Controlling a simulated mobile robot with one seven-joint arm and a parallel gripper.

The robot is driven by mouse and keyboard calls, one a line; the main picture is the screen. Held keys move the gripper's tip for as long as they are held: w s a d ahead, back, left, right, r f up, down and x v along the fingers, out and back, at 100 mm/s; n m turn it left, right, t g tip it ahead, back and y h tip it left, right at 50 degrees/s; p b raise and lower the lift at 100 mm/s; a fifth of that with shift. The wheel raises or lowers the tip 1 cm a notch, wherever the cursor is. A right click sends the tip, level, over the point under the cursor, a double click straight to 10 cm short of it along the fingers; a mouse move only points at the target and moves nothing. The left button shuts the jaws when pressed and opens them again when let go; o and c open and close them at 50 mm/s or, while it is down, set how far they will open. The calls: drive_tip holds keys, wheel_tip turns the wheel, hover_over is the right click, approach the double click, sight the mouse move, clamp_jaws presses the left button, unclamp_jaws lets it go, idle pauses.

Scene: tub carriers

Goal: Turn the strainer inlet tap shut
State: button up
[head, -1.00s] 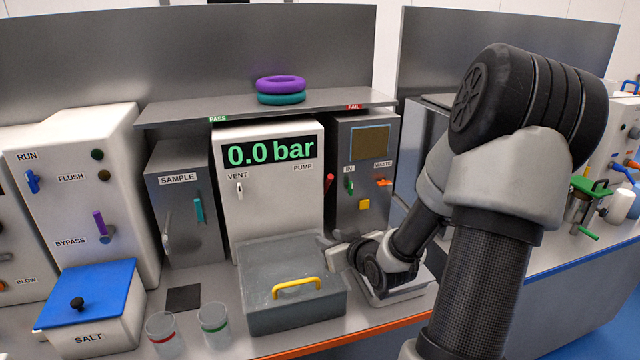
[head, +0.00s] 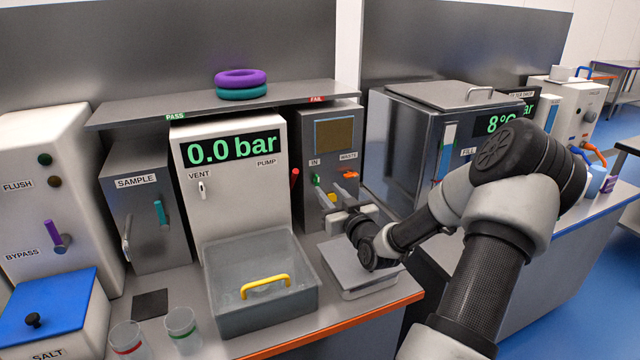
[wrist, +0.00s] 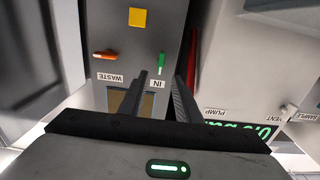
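A grey unit (head: 311,137) carries a small green tap handle (head: 317,180) under the label IN and an orange handle (head: 350,174) under WASTE. No label naming a strainer is legible. The green handle points roughly along the panel's vertical and also shows in the wrist view (wrist: 161,62), where the picture is upside down. My gripper (head: 334,204) is in front of this unit's lower face, below the green handle. In the wrist view my gripper (wrist: 162,80) is open and empty; the green handle appears between the fingertips, with no contact visible.
A yellow square (wrist: 137,17) is on the same panel. A red lever (head: 294,178) stands close to its left. Below are a grey tub (head: 262,308) with a yellow handle and a flat-topped scale (head: 345,291). A steel bath (head: 400,140) stands right.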

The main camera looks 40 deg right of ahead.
sight(319, 180)
drive_tip(key=x, duration=0.6)
drive_tip(key=shift+w, duration=0.35)
clamp_jaws()
